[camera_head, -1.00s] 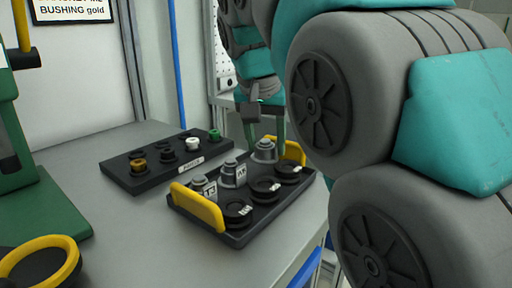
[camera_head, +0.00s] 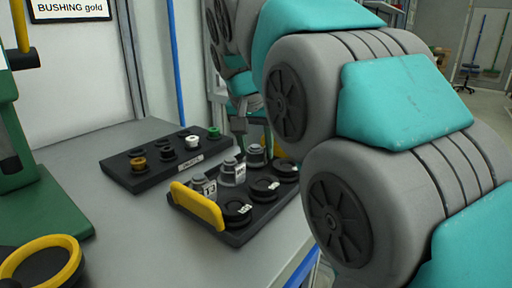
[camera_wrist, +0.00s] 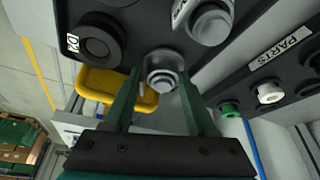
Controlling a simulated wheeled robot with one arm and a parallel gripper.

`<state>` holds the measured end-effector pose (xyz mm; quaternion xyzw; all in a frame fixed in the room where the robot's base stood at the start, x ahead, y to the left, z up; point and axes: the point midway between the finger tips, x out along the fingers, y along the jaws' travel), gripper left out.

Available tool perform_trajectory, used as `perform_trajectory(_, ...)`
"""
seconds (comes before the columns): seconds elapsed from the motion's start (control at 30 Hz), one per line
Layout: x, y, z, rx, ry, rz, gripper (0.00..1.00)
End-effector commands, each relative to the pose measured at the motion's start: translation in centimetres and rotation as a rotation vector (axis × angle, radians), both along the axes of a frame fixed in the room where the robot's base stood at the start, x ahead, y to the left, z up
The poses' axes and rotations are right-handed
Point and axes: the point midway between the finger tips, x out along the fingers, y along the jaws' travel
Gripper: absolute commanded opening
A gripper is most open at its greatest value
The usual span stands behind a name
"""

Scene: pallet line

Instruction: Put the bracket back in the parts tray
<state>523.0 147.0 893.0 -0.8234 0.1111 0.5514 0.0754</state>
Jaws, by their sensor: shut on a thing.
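My gripper (camera_head: 255,138) is at the back end of the yellow-handled black tray (camera_head: 238,239). In the wrist view my gripper (camera_wrist: 160,84) has its two green fingers on either side of a grey stepped round part, which I take to be the bracket (camera_wrist: 163,74). The fingers are shut on it. In the head view the bracket (camera_head: 256,157) appears upright at the back of that tray; I cannot tell whether it touches the tray. The black tray labelled PARTS (camera_head: 118,172) is to its left, holding small gold, black, white and green pieces.
Two labelled grey parts (camera_head: 204,187) (camera_head: 233,172) and several black rings (camera_head: 237,212) sit in the yellow-handled tray. A green machine frame (camera_head: 40,205) and a yellow-rimmed round object (camera_head: 42,262) stand at left. The grey table (camera_head: 135,235) is clear in front.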

Motion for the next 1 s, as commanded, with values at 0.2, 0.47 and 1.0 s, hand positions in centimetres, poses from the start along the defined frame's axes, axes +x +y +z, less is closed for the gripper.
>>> perform_trajectory(0.2, 0.01, 0.03, -0.48, 0.001, -0.003, 0.001, 0.00)
perform_trajectory(0.47, 0.01, -0.01, -0.84, 0.000, -0.003, 0.000, 0.00)
perform_trajectory(1.0, 0.00, 0.03, -0.51, 0.001, -0.003, 0.001, 0.87)
